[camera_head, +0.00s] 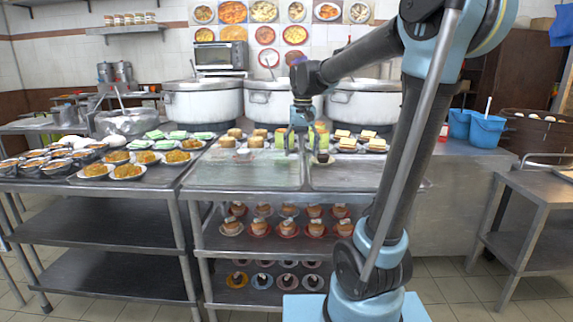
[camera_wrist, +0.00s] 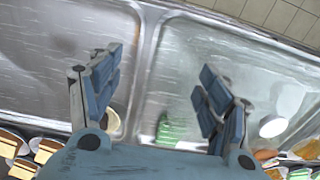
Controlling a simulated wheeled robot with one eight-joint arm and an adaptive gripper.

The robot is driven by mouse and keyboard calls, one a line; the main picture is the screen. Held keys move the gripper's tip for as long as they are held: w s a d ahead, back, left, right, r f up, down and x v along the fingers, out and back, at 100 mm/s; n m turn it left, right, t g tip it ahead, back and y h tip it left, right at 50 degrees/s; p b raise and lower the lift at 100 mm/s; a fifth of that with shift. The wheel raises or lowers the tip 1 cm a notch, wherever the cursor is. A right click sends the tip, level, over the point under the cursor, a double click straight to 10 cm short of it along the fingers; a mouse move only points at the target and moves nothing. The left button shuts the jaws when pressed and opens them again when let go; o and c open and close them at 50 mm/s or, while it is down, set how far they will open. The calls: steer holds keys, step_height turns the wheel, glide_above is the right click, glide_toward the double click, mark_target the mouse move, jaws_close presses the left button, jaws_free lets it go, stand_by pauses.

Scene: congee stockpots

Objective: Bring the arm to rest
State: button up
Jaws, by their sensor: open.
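My gripper (camera_head: 303,143) hangs above the near edge of the food rows, over the middle counter, with its fingers pointing down. In the wrist view my gripper (camera_wrist: 160,68) has its two blue fingers spread wide apart, with nothing between them. Below it lie two shallow metal trays, the left one (camera_wrist: 40,50) and the right one (camera_wrist: 230,60), split by a raised rim. A green piece (camera_wrist: 172,130) and a white round thing (camera_wrist: 272,128) are in the right tray. A pale round item (camera_wrist: 110,120) is partly hidden by the left finger.
Three large pots (camera_head: 203,102) stand at the back of the counter. Filled bowls and plates (camera_head: 127,171) crowd the left table. Small cakes on plates (camera_head: 286,229) fill the shelf below. Blue buckets (camera_head: 486,130) stand at right. The front tray (camera_head: 250,172) looks mostly bare.

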steer(key=s+d+f+t, duration=0.1)
steer(key=s+d+f, duration=0.6)
steer(key=s, duration=0.5)
steer(key=s+d+f, duration=0.7)
steer(key=s+f, duration=0.4)
steer(key=s, duration=0.1)
steer(key=shift+s+f+n+t, duration=0.3)
steer(key=shift+s+t, duration=0.05)
steer(key=shift+t, duration=0.05)
